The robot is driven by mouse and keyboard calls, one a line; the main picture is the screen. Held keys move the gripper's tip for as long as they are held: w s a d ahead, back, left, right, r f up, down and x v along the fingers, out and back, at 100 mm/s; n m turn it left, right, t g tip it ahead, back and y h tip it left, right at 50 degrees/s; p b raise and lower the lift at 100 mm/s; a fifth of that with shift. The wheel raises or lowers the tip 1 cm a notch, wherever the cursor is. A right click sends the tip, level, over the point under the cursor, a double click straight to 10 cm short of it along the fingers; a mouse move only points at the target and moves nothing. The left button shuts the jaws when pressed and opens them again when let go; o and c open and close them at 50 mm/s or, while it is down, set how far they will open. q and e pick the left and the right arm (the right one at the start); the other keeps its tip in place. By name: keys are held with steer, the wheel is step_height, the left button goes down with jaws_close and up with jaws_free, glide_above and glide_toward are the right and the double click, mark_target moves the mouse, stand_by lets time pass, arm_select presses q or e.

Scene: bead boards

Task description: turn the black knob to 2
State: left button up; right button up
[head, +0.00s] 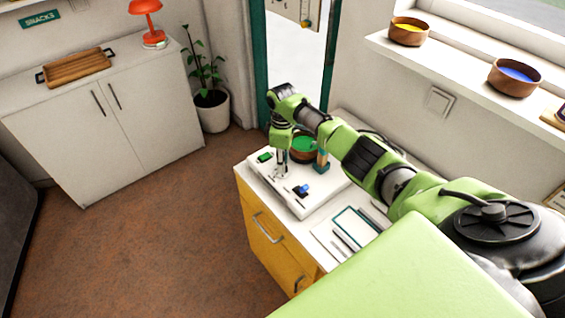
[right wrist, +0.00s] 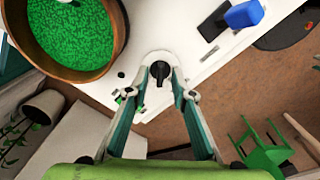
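The black knob (right wrist: 159,76) sits at the edge of the white board in the right wrist view. Its pale round base shows behind it. My right gripper (right wrist: 162,88) is over it, with one finger on each side and a narrow gap visible between them. I cannot tell whether the fingers touch the knob, and its number marks are not readable. In the head view my right gripper (head: 281,172) points down at the white board (head: 315,205), and the knob is hidden there. My left gripper is not in view.
A blue switch (head: 302,190) and a green switch (head: 264,157) are on the board near the gripper. A bowl of green beads (right wrist: 75,30) stands close beside it. The board rests on a yellow-fronted cabinet (head: 258,215). Open floor (head: 170,250) lies to the left.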

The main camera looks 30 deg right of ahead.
step_height(320, 180, up, 12)
steer(key=shift+f, duration=0.2)
stand_by(0.5)
